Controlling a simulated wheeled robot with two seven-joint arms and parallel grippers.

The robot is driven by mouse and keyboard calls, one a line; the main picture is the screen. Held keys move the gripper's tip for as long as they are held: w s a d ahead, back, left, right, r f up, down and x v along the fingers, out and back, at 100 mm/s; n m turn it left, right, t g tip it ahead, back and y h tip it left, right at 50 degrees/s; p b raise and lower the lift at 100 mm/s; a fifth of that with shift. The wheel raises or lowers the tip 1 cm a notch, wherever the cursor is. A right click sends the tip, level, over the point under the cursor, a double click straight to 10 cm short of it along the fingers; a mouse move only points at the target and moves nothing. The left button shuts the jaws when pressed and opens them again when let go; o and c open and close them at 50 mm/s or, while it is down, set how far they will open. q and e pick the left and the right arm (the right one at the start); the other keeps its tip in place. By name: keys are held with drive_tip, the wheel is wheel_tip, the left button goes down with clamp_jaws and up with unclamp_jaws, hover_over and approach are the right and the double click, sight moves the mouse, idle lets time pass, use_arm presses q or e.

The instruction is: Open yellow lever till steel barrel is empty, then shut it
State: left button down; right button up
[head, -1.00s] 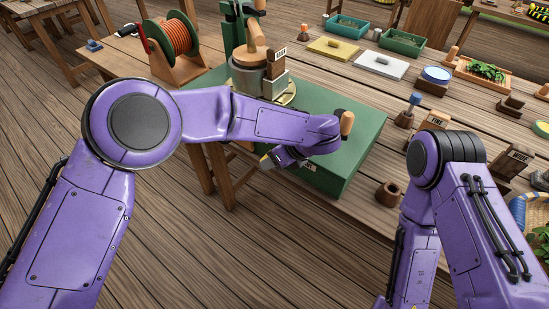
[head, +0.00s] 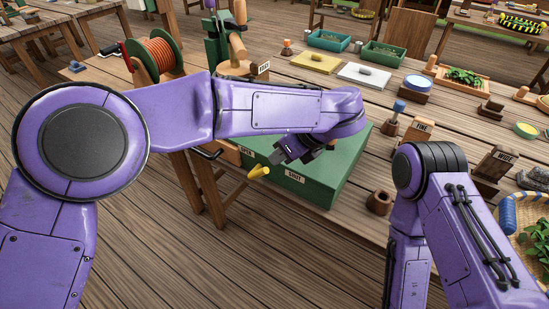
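The yellow lever (head: 259,172) sticks out at the front of the green box (head: 340,165), between a label at the left that seems to read OPEN and a SHUT label (head: 295,177), closer to the left one. My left gripper (head: 279,157) is just above and right of the lever's visible end. My forearm and the angle hide its fingertips, so I cannot tell whether it touches the lever or is open. The steel barrel is hidden behind my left arm; only wooden parts (head: 236,68) above it show. My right gripper is out of view.
A cable reel (head: 160,55) stands at the back left. Wooden blocks, a dark wooden cup (head: 379,200), trays and a wicker basket (head: 508,215) fill the table's right side. Bare floor lies in front of the box.

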use_arm(q)
drive_tip(key=w+a+r+m+t+h+p, duration=0.1)
drive_tip(key=w+a+r+m+t+p, duration=0.2)
drive_tip(key=w+a, duration=0.8)
drive_tip(key=w+a+r+m+t+h+p, duration=0.15)
drive_tip(key=w+a+r+m, duration=0.3)
drive_tip(key=w+a, duration=0.65)
drive_tip(key=n+g+h+p, duration=0.55)
drive_tip(key=n+h, duration=0.95)
drive_tip(key=n, duration=1.6)
approach(262, 169)
drive_tip(key=w+d+f+g+b, duration=0.1)
drive_tip(key=w+d+f+g, duration=0.15)
drive_tip(key=w, duration=0.35)
drive_tip(key=shift+s+d+f+m+t+p, duration=0.25)
drive_tip(key=shift+s+d+f+t+p, duration=0.2)
drive_tip(key=shift+s+d+f+p, duration=0.5)
